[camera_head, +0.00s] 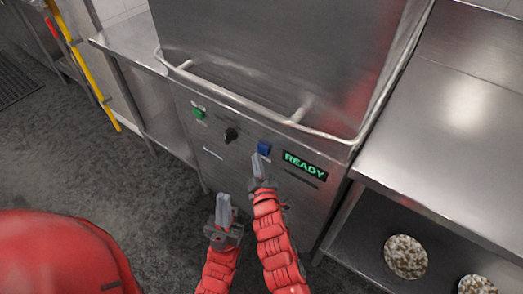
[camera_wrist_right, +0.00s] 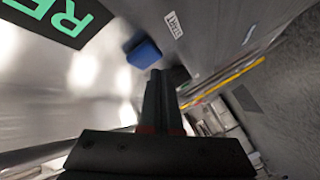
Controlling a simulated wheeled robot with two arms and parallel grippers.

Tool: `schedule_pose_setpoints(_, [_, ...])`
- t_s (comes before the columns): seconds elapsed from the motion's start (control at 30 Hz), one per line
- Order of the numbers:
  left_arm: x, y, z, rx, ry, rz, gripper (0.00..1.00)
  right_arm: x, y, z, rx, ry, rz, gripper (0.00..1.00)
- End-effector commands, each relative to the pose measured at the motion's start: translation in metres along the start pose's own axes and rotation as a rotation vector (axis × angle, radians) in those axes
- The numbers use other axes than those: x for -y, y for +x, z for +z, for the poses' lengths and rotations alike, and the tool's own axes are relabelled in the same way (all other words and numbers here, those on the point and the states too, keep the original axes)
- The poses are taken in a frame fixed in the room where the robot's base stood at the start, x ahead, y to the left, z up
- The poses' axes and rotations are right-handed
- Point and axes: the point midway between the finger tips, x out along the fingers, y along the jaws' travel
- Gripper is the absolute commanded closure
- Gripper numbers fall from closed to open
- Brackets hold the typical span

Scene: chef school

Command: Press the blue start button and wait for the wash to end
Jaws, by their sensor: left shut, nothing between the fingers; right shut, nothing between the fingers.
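The blue start button (camera_head: 264,148) is on the steel front panel of the dishwasher (camera_head: 190,140), left of a display (camera_head: 305,165) that reads READY in green. My right gripper (camera_head: 257,160) is shut and empty, its tips just below the button. In the right wrist view the blue button (camera_wrist_right: 143,52) is just beyond the shut fingertips (camera_wrist_right: 156,74). I cannot tell whether they touch it. My left gripper (camera_head: 222,198) is shut and empty, lower and to the left, in front of the panel.
A green button (camera_head: 198,113) and a black knob (camera_head: 231,135) are farther left on the panel. A bar handle (camera_head: 235,98) crosses the hood above. Steel tables stand on the left (camera_head: 130,42) and right (camera_head: 450,130). Dark floor is clear at left.

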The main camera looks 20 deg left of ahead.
Motion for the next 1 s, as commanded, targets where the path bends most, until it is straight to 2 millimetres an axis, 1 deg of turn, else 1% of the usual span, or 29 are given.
schedule_pose_setpoints(0.37, [0.0002, 0.0027, -0.0005, 0.000, 0.000, 0.000, 1.00, -0.0041, 0.0057, 0.0042, 0.000, -0.001, -0.001, 1.00])
schedule_pose_setpoints(1.0, [0.0002, 0.0037, -0.0006, 0.000, 0.000, 0.000, 1.00, -0.0056, 0.0081, 0.0057, 0.000, 0.000, -0.001, 1.00])
